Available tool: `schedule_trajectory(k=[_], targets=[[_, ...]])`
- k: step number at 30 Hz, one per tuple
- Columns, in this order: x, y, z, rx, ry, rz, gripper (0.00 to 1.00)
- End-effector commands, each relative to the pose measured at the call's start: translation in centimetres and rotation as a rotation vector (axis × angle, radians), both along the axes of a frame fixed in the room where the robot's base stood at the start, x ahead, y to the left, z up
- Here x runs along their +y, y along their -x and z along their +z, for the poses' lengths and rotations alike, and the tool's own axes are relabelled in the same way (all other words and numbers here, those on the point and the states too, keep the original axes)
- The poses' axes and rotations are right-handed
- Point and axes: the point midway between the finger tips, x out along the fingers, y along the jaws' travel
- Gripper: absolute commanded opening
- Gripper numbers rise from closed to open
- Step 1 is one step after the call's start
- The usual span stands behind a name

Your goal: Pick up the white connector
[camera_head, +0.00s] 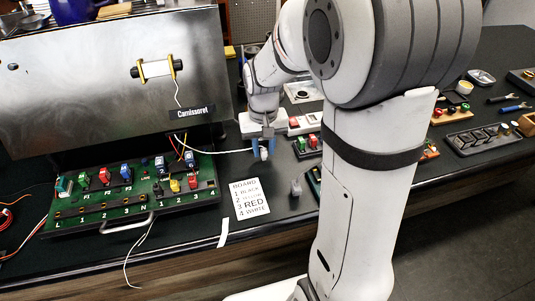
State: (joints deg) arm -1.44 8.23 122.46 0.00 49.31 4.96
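A small pale whitish-grey piece (296,187), which looks like the white connector, stands on the dark table right of the printed card. My gripper (263,151) points down above the table, up and to the left of this piece and apart from it. Blue shows at its fingers, and a white wire (215,150) from the metal panel runs up to them. The fingers are too small to tell whether they are open or shut, or whether they hold the wire's end.
A green circuit board (130,203) with several coloured connectors lies below the tilted metal panel (110,85). A card (249,198) lists black, yellow, red and white. A loose wire (128,265) hangs over the table edge. Trays and tools lie at right, partly behind my arm.

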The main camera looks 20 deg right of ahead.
Motion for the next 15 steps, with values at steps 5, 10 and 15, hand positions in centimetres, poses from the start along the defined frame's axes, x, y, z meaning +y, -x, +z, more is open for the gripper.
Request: schedule_trajectory(k=[5, 10, 15], targets=[[0.02, 0.00, 0.02, 0.000, 0.000, 0.000, 0.11], [0.04, 0.00, 0.02, 0.000, 0.000, 0.001, 0.00], [0.05, 0.00, 0.03, 0.000, 0.000, 0.001, 0.00]])
